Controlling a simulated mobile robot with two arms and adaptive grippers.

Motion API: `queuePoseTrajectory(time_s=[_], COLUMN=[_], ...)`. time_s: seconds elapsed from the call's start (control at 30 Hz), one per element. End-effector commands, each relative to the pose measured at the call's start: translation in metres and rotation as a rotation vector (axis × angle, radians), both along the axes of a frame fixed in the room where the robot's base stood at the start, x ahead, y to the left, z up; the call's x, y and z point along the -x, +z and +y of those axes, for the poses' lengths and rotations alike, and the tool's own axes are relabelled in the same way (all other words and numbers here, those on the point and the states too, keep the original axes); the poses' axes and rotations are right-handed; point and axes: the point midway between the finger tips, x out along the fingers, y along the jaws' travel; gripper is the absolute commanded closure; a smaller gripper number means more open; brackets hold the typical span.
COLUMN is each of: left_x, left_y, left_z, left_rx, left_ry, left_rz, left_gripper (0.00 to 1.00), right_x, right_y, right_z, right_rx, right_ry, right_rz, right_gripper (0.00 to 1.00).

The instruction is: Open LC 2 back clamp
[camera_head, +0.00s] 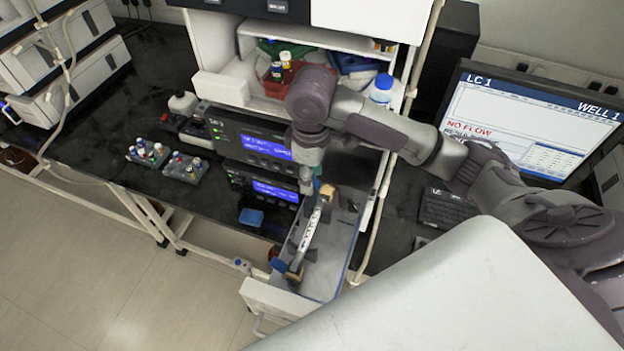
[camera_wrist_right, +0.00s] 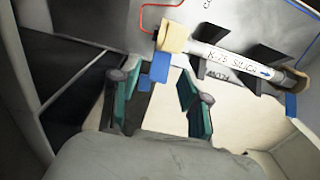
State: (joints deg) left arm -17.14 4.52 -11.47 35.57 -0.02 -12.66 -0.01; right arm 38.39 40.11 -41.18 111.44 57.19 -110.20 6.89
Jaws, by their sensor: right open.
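A white column (camera_head: 309,232) lies lengthwise in an open drawer (camera_head: 325,275) below the instrument stack in the head view. In the right wrist view the column (camera_wrist_right: 228,62), marked "K-25 SILICA", has tan ends and lies across two black clamps (camera_wrist_right: 205,62), (camera_wrist_right: 265,60). I cannot tell whether the clamps are open or which is the back one. My right gripper (camera_head: 306,186) is above the drawer near the column's far end. In the wrist view its teal-padded fingers (camera_wrist_right: 160,104) are apart, with nothing between them and the column beyond. My left gripper is not in view.
Two displays (camera_head: 262,148), (camera_head: 275,190) are lit left of my right gripper. A shelf above holds red (camera_head: 270,75) and blue items. Vial racks (camera_head: 185,168), (camera_head: 148,153) stand on the black bench. A monitor (camera_head: 530,125) reading "LC 1" and "NO FLOW" stands at right.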

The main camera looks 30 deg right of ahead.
Motion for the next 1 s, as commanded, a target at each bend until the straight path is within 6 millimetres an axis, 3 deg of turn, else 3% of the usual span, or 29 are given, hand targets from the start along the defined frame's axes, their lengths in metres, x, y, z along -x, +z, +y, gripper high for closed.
queuePoseTrajectory(time_s=[0.37, 0.63, 1.0], left_x=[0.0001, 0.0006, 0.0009], left_y=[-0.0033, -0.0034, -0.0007], left_z=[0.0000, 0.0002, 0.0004], left_rx=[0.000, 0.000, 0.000], left_ry=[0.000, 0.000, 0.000], left_rz=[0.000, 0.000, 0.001], left_gripper=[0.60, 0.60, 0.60], right_x=[0.0005, 0.0005, 0.0028], right_y=[-0.0022, -0.0024, -0.0014], right_z=[0.0007, 0.0007, -0.0012], right_rx=[-0.001, -0.001, -0.024], right_ry=[0.000, 0.000, 0.000], right_rz=[-0.001, -0.001, -0.025], right_gripper=[0.56, 1.00, 1.00])
